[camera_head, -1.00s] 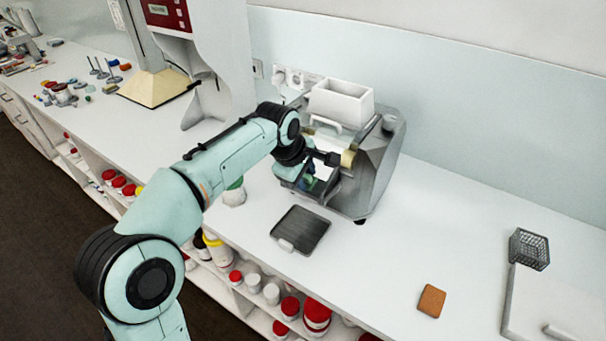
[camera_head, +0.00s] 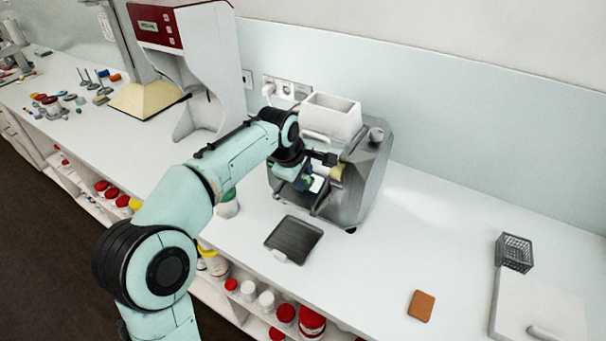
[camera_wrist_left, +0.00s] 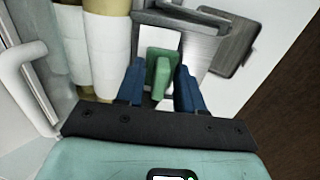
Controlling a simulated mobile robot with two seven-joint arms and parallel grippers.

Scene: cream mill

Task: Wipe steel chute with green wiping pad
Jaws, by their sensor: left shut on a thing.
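My left gripper (camera_wrist_left: 161,88) is shut on the green wiping pad (camera_wrist_left: 162,68), with a blue finger on either side of the pad's raised grip. In the head view, the left gripper (camera_head: 305,182) is at the open front of the grey mill (camera_head: 362,190), below its rollers. The pad is mostly hidden there by the arm and gripper. The steel chute (camera_wrist_left: 197,48) shows as shiny metal beside and beyond the pad in the wrist view. I cannot tell whether the pad touches it. My right gripper is not in view.
Pale rollers (camera_wrist_left: 105,50) are close to the left of the gripper. A dark tray (camera_head: 294,239) lies on the counter before the mill. A white hopper (camera_head: 331,115) tops the mill. An orange-brown block (camera_head: 421,306) and wire basket (camera_head: 514,253) are at right, with clear counter between.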

